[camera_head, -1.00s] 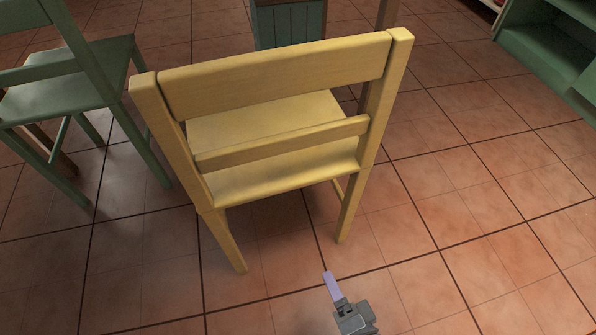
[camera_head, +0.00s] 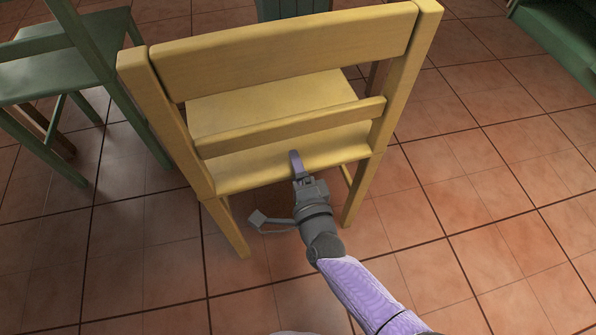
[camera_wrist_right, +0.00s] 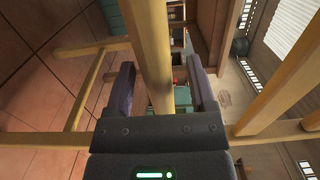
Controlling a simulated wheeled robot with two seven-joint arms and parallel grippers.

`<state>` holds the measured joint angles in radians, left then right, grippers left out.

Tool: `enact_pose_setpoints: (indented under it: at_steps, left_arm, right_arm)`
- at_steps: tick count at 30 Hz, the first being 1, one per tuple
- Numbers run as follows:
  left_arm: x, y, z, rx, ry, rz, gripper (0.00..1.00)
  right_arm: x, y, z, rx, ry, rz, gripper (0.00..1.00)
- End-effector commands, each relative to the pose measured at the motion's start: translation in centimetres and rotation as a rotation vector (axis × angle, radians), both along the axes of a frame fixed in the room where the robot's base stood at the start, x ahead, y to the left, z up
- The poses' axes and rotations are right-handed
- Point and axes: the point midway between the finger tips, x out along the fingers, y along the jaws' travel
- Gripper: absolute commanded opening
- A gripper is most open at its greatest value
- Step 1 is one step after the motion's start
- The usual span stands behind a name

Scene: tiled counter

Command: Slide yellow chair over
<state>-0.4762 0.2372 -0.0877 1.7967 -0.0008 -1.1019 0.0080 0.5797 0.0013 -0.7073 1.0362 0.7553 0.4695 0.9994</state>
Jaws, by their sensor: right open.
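The yellow chair (camera_head: 290,60) stands upright on the floor with its back toward me in the head view. My right gripper (camera_head: 296,165) reaches in from below, at the rear edge of the seat and under the lower back rail. In the right wrist view the open fingers (camera_wrist_right: 160,75) stand on either side of a yellow chair bar (camera_wrist_right: 150,55), with gaps showing beside it. I cannot tell if a finger touches the chair. My arm hides part of the seat's rear edge and the floor below. My left gripper is not in view.
A green chair (camera_head: 50,65) stands close to the left of the yellow one. A green piece of furniture (camera_head: 285,8) is behind it, and a green cabinet (camera_head: 560,40) is at the top right. The tiled floor (camera_head: 480,200) to the right is clear.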

Motion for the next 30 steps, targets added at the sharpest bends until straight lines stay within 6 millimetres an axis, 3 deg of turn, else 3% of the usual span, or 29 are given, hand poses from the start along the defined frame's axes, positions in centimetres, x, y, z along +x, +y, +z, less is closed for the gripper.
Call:
enact_pose_setpoints:
  at_steps: [4, 14, 30]
  left_arm:
    - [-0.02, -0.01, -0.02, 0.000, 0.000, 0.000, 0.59]
    - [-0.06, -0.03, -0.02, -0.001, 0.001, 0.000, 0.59]
    - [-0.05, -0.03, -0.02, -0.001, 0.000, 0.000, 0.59]
  right_arm:
    - [-0.03, -0.01, -0.01, 0.000, 0.000, 0.000, 0.68]
    - [-0.04, -0.03, 0.00, 0.000, -0.001, 0.000, 0.00]
    - [-0.02, -0.03, 0.08, 0.001, -0.003, -0.001, 0.00]
